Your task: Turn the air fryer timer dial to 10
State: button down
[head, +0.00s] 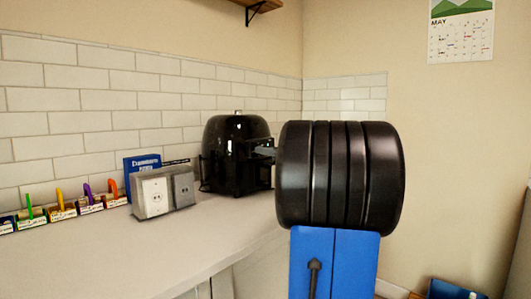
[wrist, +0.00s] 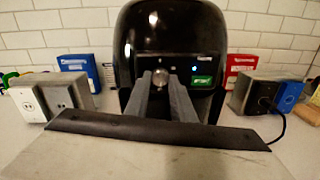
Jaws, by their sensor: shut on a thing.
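The black air fryer (head: 236,135) stands on the counter near the corner in the head view. It also fills the upper middle of the wrist view (wrist: 170,25). Its round silver timer dial (wrist: 160,77) sits low on the front panel. My gripper (wrist: 160,82) has its two grey fingers on either side of the dial and is shut on it. In the head view my arm hides part of the air fryer's right side, and the dial does not show. The dial's numbers are too small to read.
A small blue light (wrist: 194,68) and a green display (wrist: 202,81) are right of the dial. Grey outlet boxes (head: 153,194) and a blue box (head: 141,163) stand left of the fryer. The front counter (head: 130,250) is clear.

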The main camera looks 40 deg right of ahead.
jog(key=shift+d+n+y, duration=0.15)
jog(key=shift+n+y, duration=0.25)
jog(key=shift+n, duration=5.65)
jog(key=shift+d+n+y, duration=0.1)
jog(key=shift+n+y, duration=0.3)
jog(key=shift+n, duration=5.65)
jog(key=c, duration=1.5)
grip_release()
jog(key=s, duration=0.5)
jog(key=s+d, duration=0.1)
jog(key=s, duration=0.5)
jog(key=s+d+f, duration=0.1)
jog(key=s, duration=0.5)
jog(key=shift+s, duration=0.15)
